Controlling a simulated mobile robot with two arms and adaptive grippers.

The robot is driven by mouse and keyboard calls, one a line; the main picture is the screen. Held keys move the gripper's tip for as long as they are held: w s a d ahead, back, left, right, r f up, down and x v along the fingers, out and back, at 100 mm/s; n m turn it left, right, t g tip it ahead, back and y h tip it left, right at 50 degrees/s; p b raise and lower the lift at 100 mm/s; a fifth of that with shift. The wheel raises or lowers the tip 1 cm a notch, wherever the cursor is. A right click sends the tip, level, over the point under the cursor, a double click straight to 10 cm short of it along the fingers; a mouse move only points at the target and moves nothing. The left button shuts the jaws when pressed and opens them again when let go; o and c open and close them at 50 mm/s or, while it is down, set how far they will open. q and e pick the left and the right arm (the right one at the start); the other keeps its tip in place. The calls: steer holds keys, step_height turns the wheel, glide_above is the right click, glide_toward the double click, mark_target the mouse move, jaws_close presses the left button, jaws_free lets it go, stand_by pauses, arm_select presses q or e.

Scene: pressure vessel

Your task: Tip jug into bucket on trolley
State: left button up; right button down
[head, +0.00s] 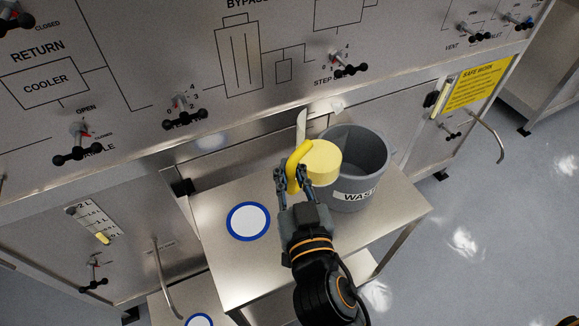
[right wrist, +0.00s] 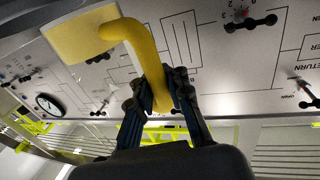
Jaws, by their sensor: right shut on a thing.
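The yellow jug (head: 322,158) is in the air at the left rim of the grey bucket (head: 372,150), partly overlapping its opening in the head view. The bucket stands on the steel trolley (head: 245,270) and has a label of which "WAST" can be read. My right gripper (head: 295,178) is shut on the jug's yellow handle (head: 300,158). In the right wrist view, the fingers (right wrist: 163,105) close around the handle, and the pale jug body (right wrist: 75,35) is at upper left. Its exact tilt and contents cannot be told. My left gripper is not in view.
A blue-ringed white disc (head: 248,221) lies on the trolley top left of the bucket. The steel panel (head: 240,60) with black valve handles (head: 184,118) stands behind. Floor (head: 470,240) is clear on the right.

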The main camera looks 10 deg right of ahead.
mark_target(308, 135)
steer(key=shift+w+d+r+m+g+p, duration=0.1)
steer(key=shift+d+r+m+g+p, duration=0.2)
steer(key=shift+p, duration=0.35)
steer(key=shift+a+r+m+g+p, duration=0.1)
steer(key=shift+r+p, duration=0.25)
steer(key=shift+p, duration=0.3)
steer(key=shift+w+d+r+m+g+p, duration=0.25)
steer(key=shift+r+m+g+p, duration=0.05)
steer(key=shift+p, duration=0.7)
steer(key=r+p, duration=0.1)
steer(key=p, duration=0.2)
steer(key=w+d+r+m+g+p, duration=0.1)
steer(key=r+p, duration=0.1)
steer(key=p, duration=0.1)
steer(key=shift+d+m, duration=0.2)
steer(key=shift+m, duration=0.1)
steer(key=shift+w+f, duration=0.1)
steer(key=shift+f, duration=0.15)
steer(key=shift+w+d+r+m+g+p, duration=0.3)
steer(key=shift+m+p, duration=0.3)
steer(key=shift+p, duration=0.25)
steer(key=shift+w+d+r+m+g+h+p, duration=0.25)
steer(key=shift+m+h+p, duration=0.2)
steer(key=shift+p, duration=0.35)
steer(key=shift+w+f, duration=0.1)
steer(key=shift+f, duration=0.1)
